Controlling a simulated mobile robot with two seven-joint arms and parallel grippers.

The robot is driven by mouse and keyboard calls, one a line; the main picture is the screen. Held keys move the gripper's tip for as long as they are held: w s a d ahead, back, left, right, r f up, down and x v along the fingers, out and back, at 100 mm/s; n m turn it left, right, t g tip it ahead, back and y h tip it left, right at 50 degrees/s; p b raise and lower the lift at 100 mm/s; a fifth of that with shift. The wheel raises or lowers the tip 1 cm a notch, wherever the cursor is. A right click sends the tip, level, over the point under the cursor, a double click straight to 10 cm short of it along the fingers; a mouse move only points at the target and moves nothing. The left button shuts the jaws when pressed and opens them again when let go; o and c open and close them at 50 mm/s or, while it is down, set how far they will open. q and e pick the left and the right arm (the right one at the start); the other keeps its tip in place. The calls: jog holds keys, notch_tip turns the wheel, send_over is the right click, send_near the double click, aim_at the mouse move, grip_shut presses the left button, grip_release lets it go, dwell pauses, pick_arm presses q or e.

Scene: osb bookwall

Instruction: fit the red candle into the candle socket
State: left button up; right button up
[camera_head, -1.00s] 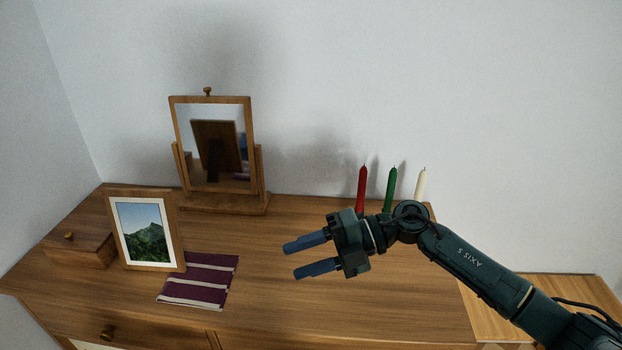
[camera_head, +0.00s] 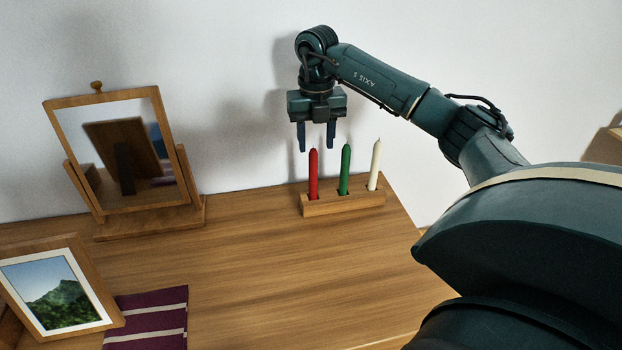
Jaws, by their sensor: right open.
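The red candle (camera_head: 313,177) stands upright at the left end of a wooden candle block (camera_head: 345,204) on the dresser. Its foot meets the block's top; how deep it sits in a socket I cannot tell. A green candle (camera_head: 345,170) stands in the block's middle and a white candle (camera_head: 375,166) at its right end. My right gripper (camera_head: 316,147) is open and points down at the red candle's tip. The tip shows between the two fingers, near fingertip height; I cannot tell whether they touch it. My left gripper is not in view.
A tilting mirror (camera_head: 120,157) stands at the back left of the dresser top (camera_head: 270,265). A framed mountain picture (camera_head: 58,290) and a striped purple cloth (camera_head: 147,318) are at front left. The middle of the top is clear. A wall rises close behind the candles.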

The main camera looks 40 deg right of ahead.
aim_at(313, 165)
jog(key=shift+a+f+p, duration=0.2)
jog(key=shift+f, duration=1.55)
jog(key=shift+a+f+p, duration=0.15)
jog(key=shift+f+p, duration=0.05)
jog(key=shift+f, duration=1.5)
jog(key=shift+c, duration=0.4)
grip_shut()
